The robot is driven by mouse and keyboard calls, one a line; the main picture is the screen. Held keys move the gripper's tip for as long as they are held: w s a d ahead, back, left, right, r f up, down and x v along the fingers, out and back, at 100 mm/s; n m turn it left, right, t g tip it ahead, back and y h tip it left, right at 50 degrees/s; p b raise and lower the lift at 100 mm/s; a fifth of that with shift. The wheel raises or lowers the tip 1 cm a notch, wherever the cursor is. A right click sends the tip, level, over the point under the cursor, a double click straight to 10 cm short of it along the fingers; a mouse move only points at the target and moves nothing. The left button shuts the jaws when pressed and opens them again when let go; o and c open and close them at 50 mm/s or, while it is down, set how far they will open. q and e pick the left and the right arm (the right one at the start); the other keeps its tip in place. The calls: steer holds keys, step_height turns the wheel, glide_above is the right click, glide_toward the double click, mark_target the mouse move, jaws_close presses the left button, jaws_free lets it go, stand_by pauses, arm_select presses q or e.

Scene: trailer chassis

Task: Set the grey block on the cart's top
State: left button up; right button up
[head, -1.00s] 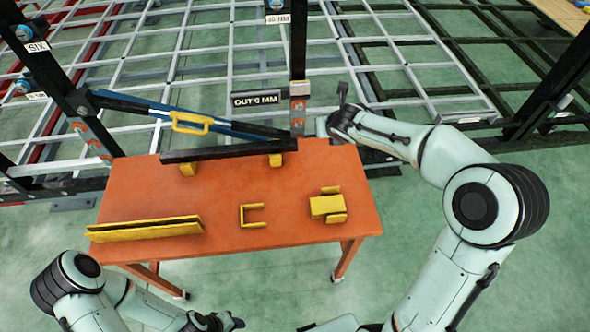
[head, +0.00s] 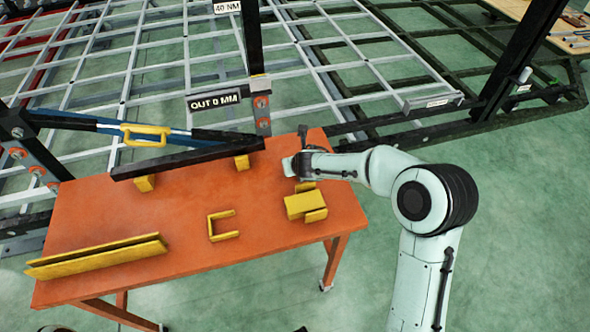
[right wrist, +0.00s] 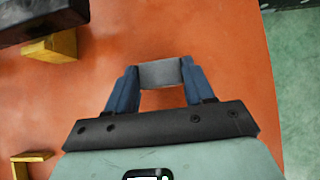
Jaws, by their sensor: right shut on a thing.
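The grey block (right wrist: 160,73) is between the fingers of my right gripper (right wrist: 158,80), which is shut on it, over the orange cart top. In the head view the light grey block (head: 289,166) shows at the tip of my right gripper (head: 299,167), near the right part of the cart (head: 190,210). I cannot tell whether the block touches the top or hangs just above it. My left gripper is not in view.
Yellow fixtures stand on the cart: a long channel (head: 95,256), a U-shaped bracket (head: 222,226) and a block-like piece (head: 305,205) close to my right gripper. A black bar (head: 190,159) lies along the far side. The steel chassis frame (head: 320,85) is behind.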

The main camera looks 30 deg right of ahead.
steer(key=shift+f, duration=0.45)
steer(key=shift+f, duration=0.1)
steer(key=o, duration=0.7)
steer(key=shift+f+b, duration=0.15)
steer(key=shift+b, duration=0.15)
steer(key=o, duration=0.4)
steer(key=shift+r, duration=0.2)
steer(key=shift+s+r+p, duration=0.2)
steer(key=shift+r+p, duration=0.1)
steer(key=shift+r, duration=0.05)
steer(key=p+v, duration=0.2)
steer(key=v, duration=0.9)
steer(key=shift+s+a+p, duration=0.15)
steer(key=shift+s+p, duration=0.05)
steer(key=shift+p, duration=0.2)
